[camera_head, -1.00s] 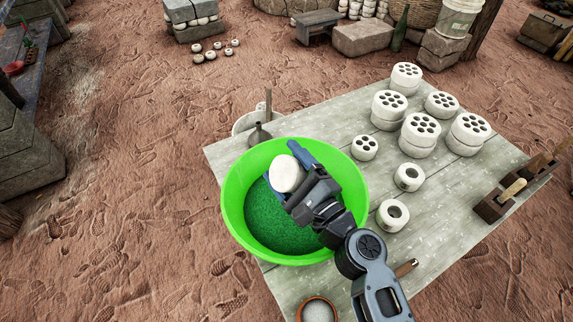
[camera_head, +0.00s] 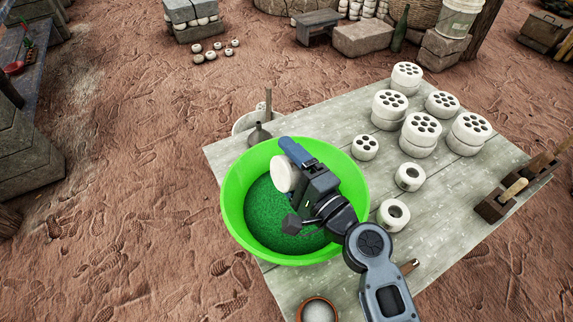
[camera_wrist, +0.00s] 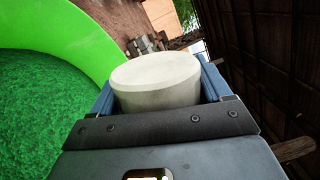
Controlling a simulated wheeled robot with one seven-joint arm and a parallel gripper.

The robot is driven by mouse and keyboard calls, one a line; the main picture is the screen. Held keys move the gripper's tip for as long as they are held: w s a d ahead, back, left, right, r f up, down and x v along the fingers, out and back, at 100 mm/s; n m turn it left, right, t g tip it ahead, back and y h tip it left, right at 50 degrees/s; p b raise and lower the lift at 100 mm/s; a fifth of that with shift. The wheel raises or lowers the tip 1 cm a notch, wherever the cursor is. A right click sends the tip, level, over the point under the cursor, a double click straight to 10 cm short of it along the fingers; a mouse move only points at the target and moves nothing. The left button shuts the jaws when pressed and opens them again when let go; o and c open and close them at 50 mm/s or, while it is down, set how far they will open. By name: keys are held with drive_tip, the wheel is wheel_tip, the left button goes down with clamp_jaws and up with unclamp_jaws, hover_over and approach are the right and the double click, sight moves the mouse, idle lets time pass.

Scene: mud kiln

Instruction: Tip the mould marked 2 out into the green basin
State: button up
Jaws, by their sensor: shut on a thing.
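A white round mould (camera_head: 283,174) is held in my gripper (camera_head: 290,165), over the green basin (camera_head: 232,222). In the wrist view the mould (camera_wrist: 157,82) sits between the two blue fingers, with a plain pale face showing. My gripper is shut on it. The mould is tilted on its side above the basin. No number shows on the mould, so I cannot tell its mark. The basin holds green granular stuff (camera_head: 262,215), also seen in the wrist view (camera_wrist: 45,110). My gripper and arm hide part of the basin's right side.
The basin stands at the left of a grey plank table (camera_head: 455,205). Several white moulds with holes (camera_head: 421,128) stand at the table's back right. Two ring-shaped pieces (camera_head: 409,177) are right of the basin. Wooden-handled tools (camera_head: 512,190) lie at the right edge.

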drive_tip(key=n, duration=0.5)
drive_tip(key=shift+r+g, duration=0.4)
drive_tip(key=n, duration=0.3)
drive_tip(key=n+h+b, duration=0.1)
drive_tip(key=n, duration=0.1)
drive_tip(key=shift+r, duration=0.35)
drive_tip(key=n, duration=0.1)
drive_tip(key=n+h, duration=0.1)
drive_tip(key=n, duration=0.1)
drive_tip(key=n+b, duration=0.1)
drive_tip(key=n, duration=0.1)
drive_tip(key=shift+r+h, duration=0.3)
drive_tip(key=shift+r, duration=0.05)
drive_tip(key=n, duration=0.2)
drive_tip(key=n+b, duration=0.1)
drive_tip(key=n, duration=0.1)
drive_tip(key=shift+r+t+h, duration=0.3)
drive_tip(key=shift+r+h, duration=0.1)
